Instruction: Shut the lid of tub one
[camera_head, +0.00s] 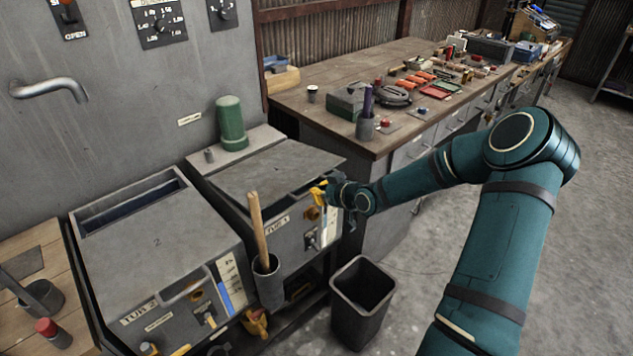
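Tub one (290,235), labelled "TUB 1" on its front, stands in the middle of the view. Its grey lid (272,168) lies over the top, with a dark gap along the front right edge, so it looks slightly raised there. My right gripper (319,194), with yellow fingertips, is at the front right edge of this lid. It is small in the view, and I cannot tell whether it touches the lid or whether its fingers are open. My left gripper is not in view.
Tub two (157,243) stands to the left, with an open slot at its back. A wooden handle (257,225) stands in a holder between the tubs. A black bin (362,295) is on the floor. A green cylinder (231,120) stands behind tub one. A cluttered workbench (330,80) is beyond.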

